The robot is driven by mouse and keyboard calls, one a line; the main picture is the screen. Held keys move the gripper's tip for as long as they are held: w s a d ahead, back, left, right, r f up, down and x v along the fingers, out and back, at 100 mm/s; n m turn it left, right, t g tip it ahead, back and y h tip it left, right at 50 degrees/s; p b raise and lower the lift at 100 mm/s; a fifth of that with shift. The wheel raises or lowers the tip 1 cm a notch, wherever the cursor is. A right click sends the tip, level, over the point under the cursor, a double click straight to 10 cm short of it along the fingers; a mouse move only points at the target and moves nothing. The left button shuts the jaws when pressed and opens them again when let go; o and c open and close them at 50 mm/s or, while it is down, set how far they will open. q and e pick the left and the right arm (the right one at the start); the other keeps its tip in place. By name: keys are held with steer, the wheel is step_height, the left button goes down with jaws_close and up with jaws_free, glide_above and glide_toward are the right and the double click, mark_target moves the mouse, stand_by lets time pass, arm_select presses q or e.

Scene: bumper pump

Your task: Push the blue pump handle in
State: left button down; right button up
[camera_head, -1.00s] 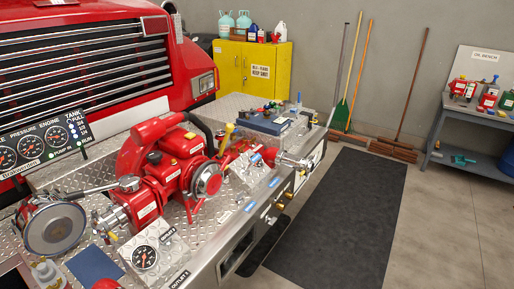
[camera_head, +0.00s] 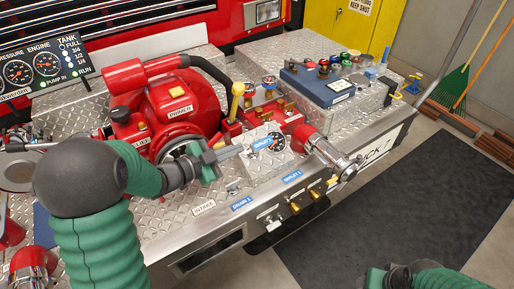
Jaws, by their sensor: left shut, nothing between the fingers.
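The red pump (camera_head: 165,108) stands on the tread-plate deck, with a hose curving over it. My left gripper (camera_head: 233,152) reaches in from the left, in front of the pump's round face. Its grey fingers are shut and empty, pointing right toward the small pressure gauge block. I cannot pick out a blue pump handle with certainty. A small blue part (camera_head: 370,73) shows on the deck at the back right. My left arm and hand cover part of the pump front. My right gripper (camera_head: 378,277) is at the bottom right edge, partly cut off, its jaws unclear.
A yellow-knobbed lever (camera_head: 236,92) stands beside the pump. A silver outlet (camera_head: 335,158) sticks out over the deck's right edge. A blue case (camera_head: 318,86) lies on the raised tread-plate box. The dark floor mat (camera_head: 400,200) is clear.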

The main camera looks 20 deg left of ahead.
arm_select(q)
steer(key=d, duration=0.2)
glide_above(257, 149)
steer(key=s+d, duration=0.1)
steer(key=s, duration=0.1)
steer(key=f, duration=0.2)
steer(key=w+f, duration=0.2)
steer(key=shift+a+f, duration=0.45)
arm_select(e)
steer(key=shift+s+r, duration=0.2)
steer(key=shift+s, duration=0.15)
arm_select(q)
steer(key=shift+a, duration=0.1)
